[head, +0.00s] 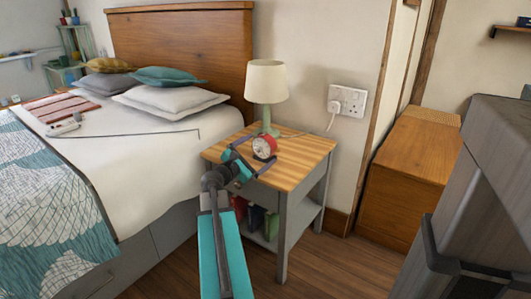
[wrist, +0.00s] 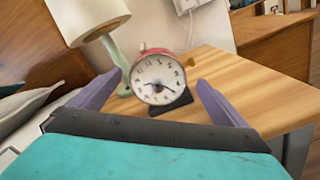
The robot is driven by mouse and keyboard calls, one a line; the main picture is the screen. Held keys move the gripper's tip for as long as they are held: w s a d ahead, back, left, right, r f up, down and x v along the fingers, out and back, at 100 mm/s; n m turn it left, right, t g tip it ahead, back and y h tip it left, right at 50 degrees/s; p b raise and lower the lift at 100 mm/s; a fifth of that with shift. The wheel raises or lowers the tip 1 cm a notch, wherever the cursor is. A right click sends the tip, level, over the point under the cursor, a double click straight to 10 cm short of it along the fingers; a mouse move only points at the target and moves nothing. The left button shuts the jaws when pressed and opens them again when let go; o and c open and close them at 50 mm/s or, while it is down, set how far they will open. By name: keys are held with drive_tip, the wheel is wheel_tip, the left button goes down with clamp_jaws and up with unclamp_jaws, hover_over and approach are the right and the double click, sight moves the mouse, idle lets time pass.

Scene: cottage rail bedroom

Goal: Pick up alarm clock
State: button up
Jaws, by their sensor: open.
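A red alarm clock (head: 264,147) with a white face stands upright on a bedside table (head: 305,155) with a light wooden top. In the wrist view the clock (wrist: 158,78) faces me on a dark base, just beyond and between the fingertips. My gripper (head: 243,158) is open and empty, with its two fingers (wrist: 153,95) spread to either side of the clock. In the head view it reaches over the table's front left edge. I cannot tell whether the fingers overlap the clock's sides in depth.
A table lamp (head: 267,85) with a cream shade stands close behind the clock; its green base shows in the wrist view (wrist: 122,62). A bed (head: 150,130) is at the left. A wall socket (head: 347,100) with a plug is behind. The table's right side is clear.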

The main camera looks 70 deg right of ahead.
sight(262, 147)
drive_tip(key=shift+d, duration=0.15)
drive_tip(key=shift+w+f+b+x, duration=0.1)
drive_tip(key=shift+b+x, duration=0.35)
drive_tip(key=shift+x, duration=0.45)
drive_tip(key=shift+w+f+b+x, duration=0.15)
drive_tip(key=shift+b+x, duration=0.3)
drive_tip(key=shift+x, duration=1.25)
drive_tip(key=shift+s+r, duration=0.1)
drive_tip(key=shift+c, duration=0.4)
drive_tip(key=c, duration=1.5)
drive_tip(key=shift+r, duration=0.25)
